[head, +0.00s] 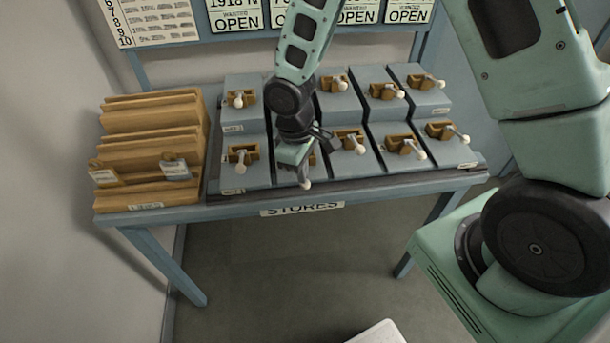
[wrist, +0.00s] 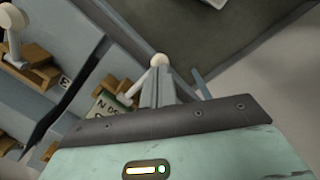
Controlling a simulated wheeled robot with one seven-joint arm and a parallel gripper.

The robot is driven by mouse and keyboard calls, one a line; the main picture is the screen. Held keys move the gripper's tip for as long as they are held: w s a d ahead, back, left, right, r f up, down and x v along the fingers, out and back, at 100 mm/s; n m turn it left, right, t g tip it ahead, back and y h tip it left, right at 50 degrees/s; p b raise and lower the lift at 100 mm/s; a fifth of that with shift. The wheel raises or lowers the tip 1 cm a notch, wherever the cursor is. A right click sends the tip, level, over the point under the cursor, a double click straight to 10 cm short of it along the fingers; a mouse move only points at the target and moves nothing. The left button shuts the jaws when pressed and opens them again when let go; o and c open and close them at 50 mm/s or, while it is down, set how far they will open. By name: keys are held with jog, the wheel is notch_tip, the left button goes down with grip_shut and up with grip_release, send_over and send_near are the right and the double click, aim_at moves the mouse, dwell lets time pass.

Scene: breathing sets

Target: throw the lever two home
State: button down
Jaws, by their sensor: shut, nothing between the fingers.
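Pale levers with ball knobs stand in brass-coloured blocks on grey stepped boxes, in two rows on the bench. My gripper (head: 299,165) is over the second box from the left in the front row and hides most of it. That box's lever shows only its white knob (head: 305,184), low towards the bench's front edge. In the wrist view the lever (wrist: 160,61) slants beside my shut, empty fingers (wrist: 163,90), its knob by their tips. Whether they touch cannot be told. A green tag with letters (wrist: 107,105) lies at its block. A neighbouring box has a label reading 3 (wrist: 65,82).
Neighbouring levers stand close on both sides, at left (head: 240,166) and right (head: 359,148). A wooden rack (head: 150,140) with two hanging tags fills the bench's left end. Cards reading OPEN (head: 408,16) hang behind. Floor in front of the bench is mostly clear.

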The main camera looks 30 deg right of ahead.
jog(key=shift+w+a+r+p, duration=0.3)
jog(key=shift+w+a, duration=0.2)
jog(key=shift+w, duration=0.1)
jog(key=shift+w+a+r+p, duration=0.3)
jog(key=shift+w+a, duration=0.2)
jog(key=shift+w, duration=0.05)
jog(key=shift+r, duration=0.1)
notch_tip(320, 180, up, 17)
jog(key=w+a+b, duration=0.1)
jog(key=b, duration=0.1)
jog(key=shift+w, duration=0.15)
